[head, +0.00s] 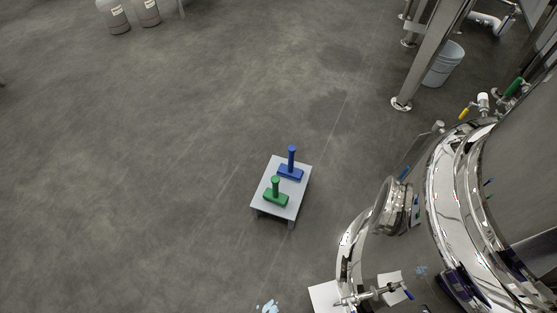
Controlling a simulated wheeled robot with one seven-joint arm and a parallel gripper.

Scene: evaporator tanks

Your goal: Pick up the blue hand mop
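The blue hand mop (291,171) has a flat blue base and an upright handle. It stands on the far part of a small light grey table (264,199) in the head view. A green hand mop (276,196) of the same shape stands on the near part of the same table, just below and left of the blue one. The two mops look close together but apart. My gripper is not in view.
A large shiny steel tank (450,190) with valves fills the right side. A steel leg (425,60) and a pale bucket (443,64) stand at the upper right. Grey bottles (115,16) stand at the upper left. Floor left of the table is clear.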

